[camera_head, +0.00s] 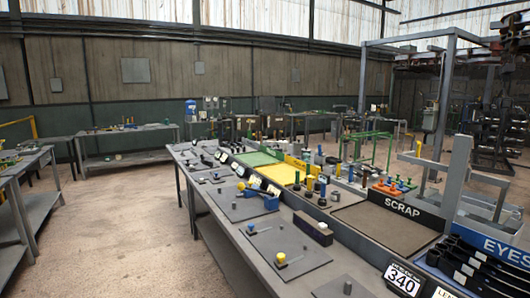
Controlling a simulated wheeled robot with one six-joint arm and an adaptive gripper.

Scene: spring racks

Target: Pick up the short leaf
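Several dark, curved bars that look like spring leaves (478,262) lie side by side at the bottom right, partly cut off by the picture edge. Which one is the short leaf I cannot tell, as their ends are hidden or out of frame. A white label beginning "LE" shows below them, cut off by the bottom edge. My gripper is not in view.
A long grey workbench (262,240) runs from the front to the back. It bears small tools on plates, a SCRAP tray (388,228), a yellow tray (280,174), a blue EYES sign (500,248) and a grey upright frame (455,180). Open floor (125,230) lies left.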

